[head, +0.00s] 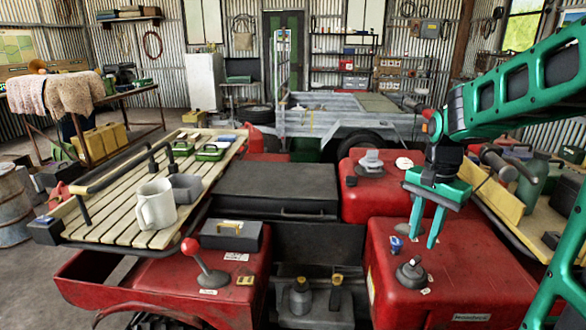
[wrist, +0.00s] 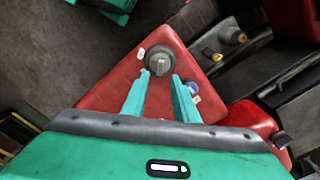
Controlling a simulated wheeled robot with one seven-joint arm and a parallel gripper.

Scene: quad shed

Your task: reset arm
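My gripper (head: 427,222) is green and points down above the red box-shaped body panel (head: 465,262) at the right of the head view. Its two fingers are apart and nothing shows between them. In the wrist view my gripper (wrist: 160,95) hangs over the same red panel, with a dark rotary knob (wrist: 160,61) just beyond the fingertips. The knob (head: 411,272) also shows in the head view, just below the fingers. A small blue cap (head: 396,244) is beside the left finger. My arm comes in from the upper right of the head view.
A slatted rack (head: 125,228) at left holds a white mug (head: 156,205), a grey container (head: 186,188) and green items. A red-knobbed lever (head: 191,246) stands on the left red panel. At right, a wooden tray (head: 494,193) holds a hammer and bottles. A trailer (head: 330,122) stands behind.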

